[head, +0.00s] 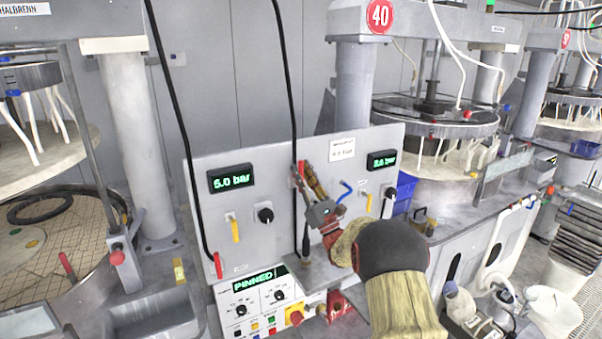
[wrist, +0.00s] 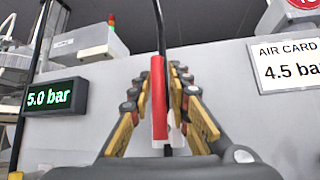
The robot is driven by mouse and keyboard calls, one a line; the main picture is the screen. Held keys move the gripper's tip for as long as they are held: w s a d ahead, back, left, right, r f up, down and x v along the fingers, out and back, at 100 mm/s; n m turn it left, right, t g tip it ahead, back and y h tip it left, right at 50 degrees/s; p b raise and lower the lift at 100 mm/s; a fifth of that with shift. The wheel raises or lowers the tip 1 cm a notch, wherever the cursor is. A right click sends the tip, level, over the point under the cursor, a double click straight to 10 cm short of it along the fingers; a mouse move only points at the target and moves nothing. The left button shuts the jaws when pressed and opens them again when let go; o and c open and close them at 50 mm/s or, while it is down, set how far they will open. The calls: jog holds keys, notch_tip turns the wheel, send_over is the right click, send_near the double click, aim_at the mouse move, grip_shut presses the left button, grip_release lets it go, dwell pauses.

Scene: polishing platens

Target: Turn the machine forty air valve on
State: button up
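The panel (head: 205,190) in front of me carries a red lever (head: 301,170), upright, with a black hose running up above it. My gripper (head: 306,178) is at this lever. In the wrist view the red lever (wrist: 158,98) stands between my two fingers (wrist: 158,72), with narrow gaps showing beside it lower down. Whether the tips press on it I cannot tell. Another red lever (head: 217,264) sits low at the panel's left, by another hose. A red sign "40" (head: 379,15) is on the machine behind the panel's right side.
A left display (head: 231,179) reads 5.0 bar; a right display (head: 381,160) is less clear. An air card (wrist: 289,65) reads 4.5 bar. A control box (head: 250,308) showing "PINNED" stands below.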

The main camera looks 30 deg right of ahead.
jog(key=shift+o, duration=1.2)
jog(key=shift+r, duration=0.1)
jog(key=shift+s, duration=0.1)
jog(key=v, duration=1.2)
